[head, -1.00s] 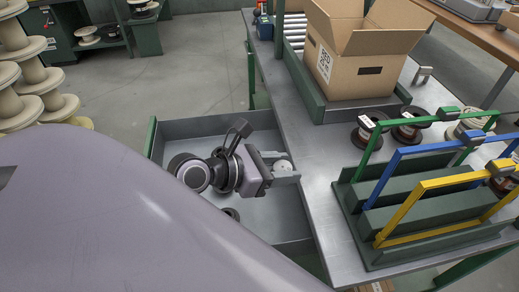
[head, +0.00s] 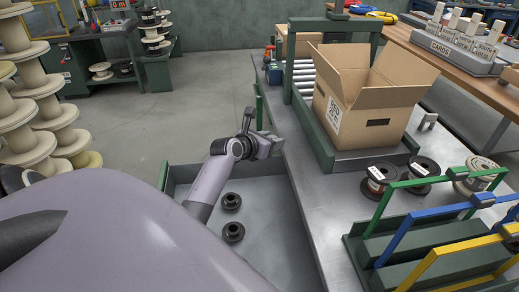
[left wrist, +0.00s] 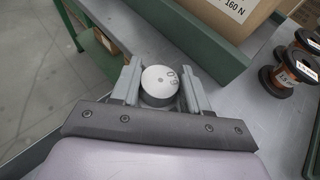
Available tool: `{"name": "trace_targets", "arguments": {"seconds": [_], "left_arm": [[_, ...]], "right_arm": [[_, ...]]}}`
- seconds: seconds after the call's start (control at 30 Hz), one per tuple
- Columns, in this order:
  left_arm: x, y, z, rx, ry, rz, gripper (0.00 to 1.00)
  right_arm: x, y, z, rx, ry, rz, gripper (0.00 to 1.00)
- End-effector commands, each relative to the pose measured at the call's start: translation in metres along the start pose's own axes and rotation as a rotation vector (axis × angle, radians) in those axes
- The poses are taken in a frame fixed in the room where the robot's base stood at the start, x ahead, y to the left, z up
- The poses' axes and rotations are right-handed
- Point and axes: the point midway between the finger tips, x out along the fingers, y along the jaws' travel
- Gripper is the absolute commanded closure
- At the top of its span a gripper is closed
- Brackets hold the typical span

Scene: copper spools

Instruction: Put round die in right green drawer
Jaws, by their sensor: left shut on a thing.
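In the head view my left gripper (head: 270,146) is over the far end of an open drawer, close to the bench edge; the die cannot be made out there. The open drawer (head: 268,215) is grey inside with a green front edge and holds two dark round pieces (head: 232,201). My right gripper is not in view.
An open cardboard box (head: 350,115) stands on the grey bench (head: 330,190) by a roller conveyor (head: 300,75). Copper spools (head: 379,178) and a rack with green, blue and yellow frames (head: 430,225) stand at the right.

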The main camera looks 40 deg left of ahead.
Motion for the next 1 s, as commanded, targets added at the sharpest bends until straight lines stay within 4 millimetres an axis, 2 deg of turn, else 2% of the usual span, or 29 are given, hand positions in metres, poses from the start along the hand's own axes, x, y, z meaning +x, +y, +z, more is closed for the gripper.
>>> {"name": "trace_targets", "arguments": {"seconds": [0.03,0.17,0.27,0.37,0.4,0.7,0.83,1.0], "left_arm": [[0.003,0.007,0.006,-0.011,-0.004,0.014,0.97],[0.008,0.016,0.007,-0.025,-0.005,0.034,0.97],[0.014,0.018,-0.003,-0.028,-0.001,0.037,0.97],[0.021,0.019,-0.025,-0.026,0.004,0.040,0.97],[0.027,0.018,-0.039,-0.026,0.003,0.038,0.97],[0.059,0.017,-0.114,-0.023,-0.001,0.039,0.97],[0.068,0.017,-0.134,-0.024,-0.003,0.039,0.97],[0.072,0.016,-0.142,-0.028,-0.006,0.038,0.97]], "right_arm": [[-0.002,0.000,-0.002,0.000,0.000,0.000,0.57],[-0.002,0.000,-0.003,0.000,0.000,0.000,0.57],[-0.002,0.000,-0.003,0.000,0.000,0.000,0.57],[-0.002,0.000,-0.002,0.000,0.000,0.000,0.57],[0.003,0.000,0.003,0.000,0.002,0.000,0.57],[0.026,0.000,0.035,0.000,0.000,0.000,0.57],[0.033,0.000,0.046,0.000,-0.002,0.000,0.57],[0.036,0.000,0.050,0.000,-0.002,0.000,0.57]]}}
